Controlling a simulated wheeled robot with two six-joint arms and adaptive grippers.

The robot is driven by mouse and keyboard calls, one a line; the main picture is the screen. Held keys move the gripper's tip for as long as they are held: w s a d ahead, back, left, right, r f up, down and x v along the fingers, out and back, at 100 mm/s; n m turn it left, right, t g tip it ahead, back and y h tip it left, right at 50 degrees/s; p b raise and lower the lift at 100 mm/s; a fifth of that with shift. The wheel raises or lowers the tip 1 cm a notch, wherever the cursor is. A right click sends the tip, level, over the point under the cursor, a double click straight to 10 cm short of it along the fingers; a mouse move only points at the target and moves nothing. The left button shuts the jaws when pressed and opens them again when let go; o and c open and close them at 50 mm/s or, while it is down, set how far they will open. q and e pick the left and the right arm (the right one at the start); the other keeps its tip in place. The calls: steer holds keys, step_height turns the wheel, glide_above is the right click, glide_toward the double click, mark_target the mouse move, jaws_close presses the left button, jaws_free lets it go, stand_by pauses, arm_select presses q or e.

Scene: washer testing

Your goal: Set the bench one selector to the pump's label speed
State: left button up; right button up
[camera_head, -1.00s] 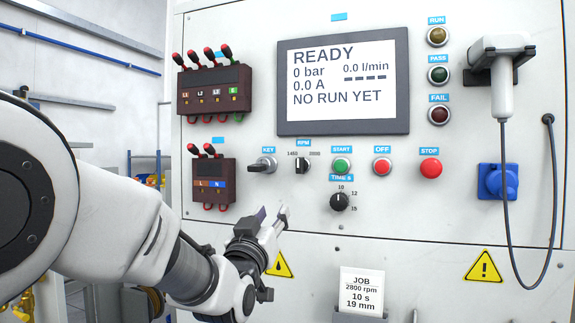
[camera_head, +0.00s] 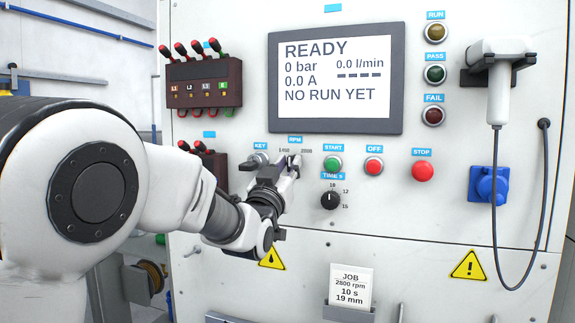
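The RPM selector sits under its blue RPM label (camera_head: 295,139), between marks that read 1450 and 2800. Its knob is mostly hidden behind my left gripper, so its setting cannot be read. My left gripper (camera_head: 281,165) is in front of the panel at the selector, its fingers apart. Whether they touch the knob I cannot tell. A job card (camera_head: 350,287) below reads 2800 rpm, 10 s, 19 mm. The pump and its label are not seen. My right gripper is not in view.
The screen (camera_head: 335,84) reads READY and NO RUN YET. Close by are the partly hidden key switch (camera_head: 260,157), the green START button (camera_head: 332,163), the OFF button (camera_head: 373,166) and the TIME knob (camera_head: 330,200). Lead sockets (camera_head: 204,83) are at upper left.

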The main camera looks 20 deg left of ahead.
arm_select(q)
jaws_close()
steer(key=m+b, duration=0.1)
steer(key=m+h+b, duration=0.1)
steer(key=m, duration=0.1)
steer(key=shift+f+h, duration=0.2)
steer(key=shift+h, duration=0.1)
steer(key=m+h+b, duration=0.1)
steer(key=m, duration=0.2)
steer(key=m+g+h+b, duration=0.1)
steer(key=m+h+b, duration=0.1)
steer(key=m, duration=0.1)
steer(key=shift+a+r+m+g, duration=0.1)
steer(key=shift+r+m+g, duration=0.1)
steer(key=shift+m+g, duration=0.15)
steer(key=shift+r+m+g+h, duration=0.1)
steer(key=shift+m+g+h, duration=0.4)
steer(key=shift+m, duration=1.05)
